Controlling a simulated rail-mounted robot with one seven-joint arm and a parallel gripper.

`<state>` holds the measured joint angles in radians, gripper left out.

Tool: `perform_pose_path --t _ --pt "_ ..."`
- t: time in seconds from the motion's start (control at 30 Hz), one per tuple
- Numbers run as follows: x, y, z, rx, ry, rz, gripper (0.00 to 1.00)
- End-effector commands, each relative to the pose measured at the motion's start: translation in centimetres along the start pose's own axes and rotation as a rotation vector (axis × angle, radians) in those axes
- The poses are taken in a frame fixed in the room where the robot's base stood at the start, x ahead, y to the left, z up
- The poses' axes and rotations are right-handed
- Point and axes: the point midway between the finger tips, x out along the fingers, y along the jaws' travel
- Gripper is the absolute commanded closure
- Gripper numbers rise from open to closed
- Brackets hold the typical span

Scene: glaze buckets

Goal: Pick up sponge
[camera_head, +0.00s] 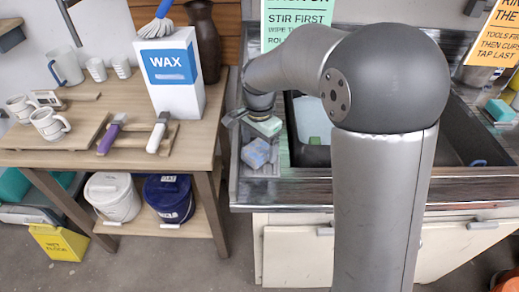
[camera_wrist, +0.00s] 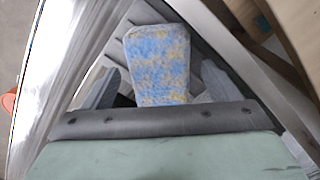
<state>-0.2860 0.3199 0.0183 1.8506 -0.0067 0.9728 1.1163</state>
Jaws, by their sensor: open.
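A blue sponge with pale yellow mottling (camera_head: 257,153) lies on a grey ridged rest (camera_head: 246,171) at the left end of the sink counter. In the wrist view the sponge (camera_wrist: 158,62) stretches away from my gripper (camera_wrist: 161,92), its near end hidden behind the gripper's dark bar. My gripper is open, with a grey finger showing on either side of the sponge. In the head view my gripper (camera_head: 261,137) hangs just above and behind the sponge. I cannot tell whether the fingers touch it.
A metal sink (camera_head: 462,140) lies to the right, with a teal sponge (camera_head: 500,110) at its far side. A wooden table (camera_head: 80,152) on the left holds a WAX box (camera_head: 172,75), mugs and brushes. A gap separates table and sink. The sink's metal rim runs close beside the sponge.

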Motion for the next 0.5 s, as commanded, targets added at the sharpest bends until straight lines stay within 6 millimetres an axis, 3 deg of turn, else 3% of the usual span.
perform_pose_path --t 0.13,0.37,0.5 --pt "1.4 0.0 0.0 0.000 0.000 0.000 0.18" --pt "1.6 0.0 0.0 0.000 0.001 -0.001 0.18" --pt "1.6 0.0 0.0 0.000 0.001 -0.001 0.54"
